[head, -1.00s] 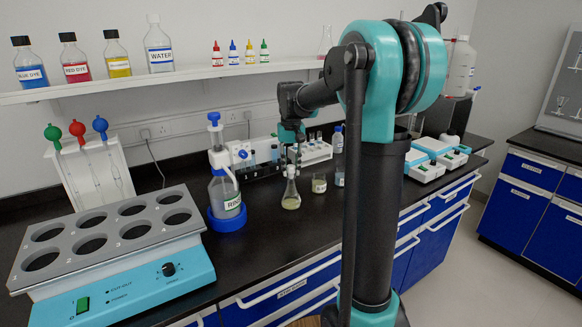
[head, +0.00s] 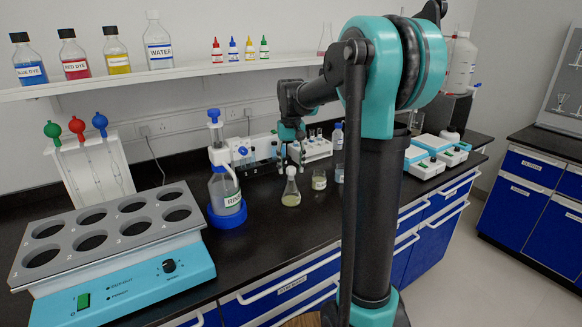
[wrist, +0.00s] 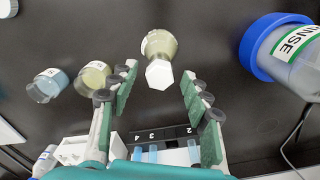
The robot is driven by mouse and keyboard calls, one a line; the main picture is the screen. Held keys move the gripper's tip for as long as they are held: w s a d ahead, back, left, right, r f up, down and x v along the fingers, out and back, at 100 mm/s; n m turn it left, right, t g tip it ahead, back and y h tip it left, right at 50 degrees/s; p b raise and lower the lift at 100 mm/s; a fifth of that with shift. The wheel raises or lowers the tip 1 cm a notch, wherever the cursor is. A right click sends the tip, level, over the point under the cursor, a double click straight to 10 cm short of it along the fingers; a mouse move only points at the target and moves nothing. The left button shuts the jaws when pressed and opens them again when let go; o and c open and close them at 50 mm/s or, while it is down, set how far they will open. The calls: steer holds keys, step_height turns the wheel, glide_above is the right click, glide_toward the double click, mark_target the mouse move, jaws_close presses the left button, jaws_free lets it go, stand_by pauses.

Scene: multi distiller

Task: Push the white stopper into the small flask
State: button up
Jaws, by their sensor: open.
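The small flask (head: 291,198) stands upright on the black bench with pale yellowish liquid in it. The white stopper (head: 291,171) sits on top of its neck; how deep it sits I cannot tell. In the wrist view the stopper (wrist: 159,74) faces the camera, with the flask (wrist: 159,43) behind it. My gripper (wrist: 160,80) is open, its two green-padded fingers spread to the left and right of the stopper with clear gaps. In the head view my gripper (head: 297,156) is just above and behind the stopper, holding nothing.
Two small beakers (head: 319,180) (head: 340,173) stand right of the flask. The rinse bottle (head: 225,192) in its blue holder stands to the left. A white tube rack (head: 315,149) is behind. The bench in front of the flask is clear.

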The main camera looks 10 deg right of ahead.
step_height(320, 180, up, 12)
steer(key=shift+f, duration=0.2)
stand_by(0.4)
